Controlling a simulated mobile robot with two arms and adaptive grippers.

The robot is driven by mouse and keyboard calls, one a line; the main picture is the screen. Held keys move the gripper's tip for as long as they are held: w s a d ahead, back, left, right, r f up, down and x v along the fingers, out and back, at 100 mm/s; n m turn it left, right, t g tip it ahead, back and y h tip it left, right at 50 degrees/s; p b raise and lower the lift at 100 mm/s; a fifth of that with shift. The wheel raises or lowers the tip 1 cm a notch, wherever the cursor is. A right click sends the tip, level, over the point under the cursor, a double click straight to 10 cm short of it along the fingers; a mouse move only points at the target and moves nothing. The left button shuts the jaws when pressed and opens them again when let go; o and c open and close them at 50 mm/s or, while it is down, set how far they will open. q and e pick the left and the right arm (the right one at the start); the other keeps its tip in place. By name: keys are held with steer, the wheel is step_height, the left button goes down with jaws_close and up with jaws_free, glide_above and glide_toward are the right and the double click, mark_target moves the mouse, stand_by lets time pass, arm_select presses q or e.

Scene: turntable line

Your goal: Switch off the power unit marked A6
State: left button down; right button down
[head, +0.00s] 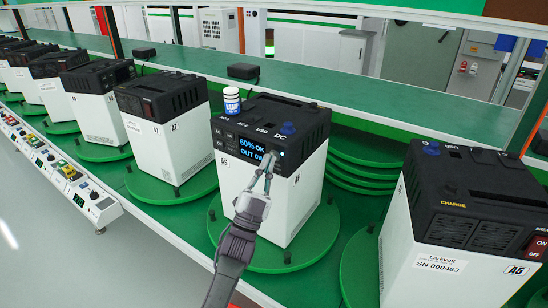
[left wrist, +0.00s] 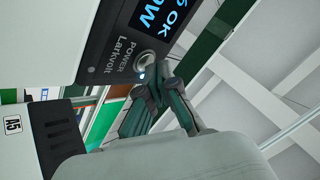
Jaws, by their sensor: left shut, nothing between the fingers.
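The power unit marked A6 (head: 232,192) is a white box with a black top, upright in the middle of the head view. Its blue display (head: 252,145) is lit and reads 60% OK and OUT 0W. In the left wrist view a round POWER button (left wrist: 145,61) with a small blue light sits beside the display (left wrist: 157,14). My left gripper (head: 271,160) is shut and empty, its fingertips at the unit's front by the button. The fingertips (left wrist: 153,86) are close to the button; I cannot tell whether they touch it. My right gripper is not in view.
A unit marked A5 (head: 405,262) stands at the right and A7 (head: 150,150) at the left, with more units beyond. A6 stands on a round green turntable (head: 270,262). A white and blue bottle (head: 232,101) stands on A6's top. A green shelf (head: 330,92) runs behind.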

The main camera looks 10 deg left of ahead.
arm_select(q)
steer(key=shift+w+d+b, duration=0.15)
steer(key=shift+w+b, duration=0.1)
steer(key=shift+b, duration=0.1)
stand_by(0.5)
stand_by(0.3)
steer(key=shift+s+a+p, duration=0.3)
steer(key=shift+s+p, duration=0.1)
steer(key=shift+s, duration=0.3)
steer(key=s, duration=0.1)
steer(key=s+a+p, duration=0.1)
steer(key=s, duration=0.1)
steer(key=s+p, duration=0.1)
steer(key=shift+s+a, duration=0.35)
stand_by(0.4)
